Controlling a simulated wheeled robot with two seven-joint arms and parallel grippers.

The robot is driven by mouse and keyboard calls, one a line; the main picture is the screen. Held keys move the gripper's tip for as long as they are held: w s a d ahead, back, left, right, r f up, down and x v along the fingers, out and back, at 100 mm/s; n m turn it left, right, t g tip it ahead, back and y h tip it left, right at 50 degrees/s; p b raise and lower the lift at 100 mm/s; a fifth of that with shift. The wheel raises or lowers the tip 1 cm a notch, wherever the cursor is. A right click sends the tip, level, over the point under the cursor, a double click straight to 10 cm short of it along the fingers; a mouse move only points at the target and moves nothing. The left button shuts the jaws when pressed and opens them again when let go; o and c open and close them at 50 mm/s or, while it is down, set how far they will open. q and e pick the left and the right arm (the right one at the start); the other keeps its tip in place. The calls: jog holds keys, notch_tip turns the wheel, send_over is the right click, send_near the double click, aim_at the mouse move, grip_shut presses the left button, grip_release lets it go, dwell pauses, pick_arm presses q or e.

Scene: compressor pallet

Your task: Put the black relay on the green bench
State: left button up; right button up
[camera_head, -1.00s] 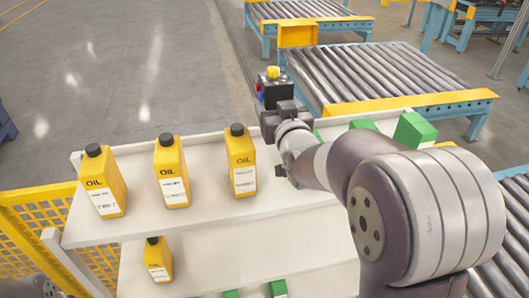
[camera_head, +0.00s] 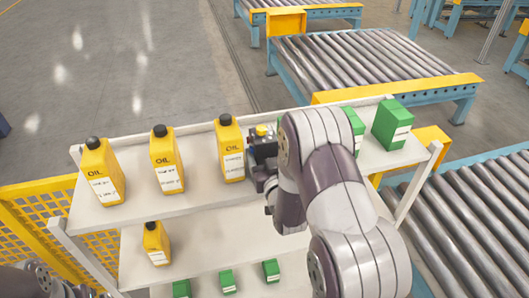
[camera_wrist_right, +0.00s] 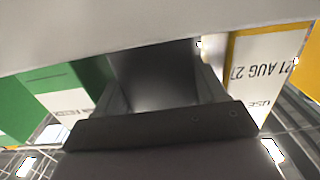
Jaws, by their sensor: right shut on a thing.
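In the right wrist view the relay is a dark block (camera_wrist_right: 155,85) between the two fingers (camera_wrist_right: 160,95). I cannot tell whether its base touches the shelf. No green bench is recognisable in view. Of my left arm only a part shows at the bottom left corner; its gripper does not show.
The white shelf rack (camera_head: 205,205) holds yellow oil bottles (camera_head: 167,160) left of the relay and green boxes (camera_head: 391,125) to its right. Roller conveyors (camera_head: 360,62) stand behind and right. A yellow mesh fence (camera_head: 35,215) is at left.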

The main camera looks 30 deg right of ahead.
jog(key=shift+w, duration=0.2)
jog(key=o, duration=1)
jog(key=shift+w+f, duration=0.1)
jog(key=shift+o, duration=0.2)
jog(key=shift+s, duration=0.25)
jog(key=shift+s+a+b, duration=0.1)
jog(key=shift+s+b, duration=0.2)
jog(key=shift+s, duration=0.1)
jog(key=b+v, duration=0.3)
jog(key=v, duration=0.7)
jog(key=shift+s+a, duration=0.15)
jog(key=shift+s, duration=0.2)
jog(key=shift+c, duration=0.2)
jog(key=x, duration=0.8)
jog(key=shift+w+r, duration=0.15)
jog(key=shift+r, duration=0.15)
jog(key=p+x, duration=0.1)
jog(key=x, duration=0.3)
jog(key=shift+w+p, duration=0.2)
jog(key=shift+p, duration=0.2)
pick_arm(q)
jog(key=shift+w+f, duration=0.25)
jog(key=shift+f, duration=0.75)
pick_arm(e)
jog(key=shift+w+d+f, duration=0.15)
jog(key=shift+w+d, duration=0.15)
jog(key=shift+w, duration=0.1)
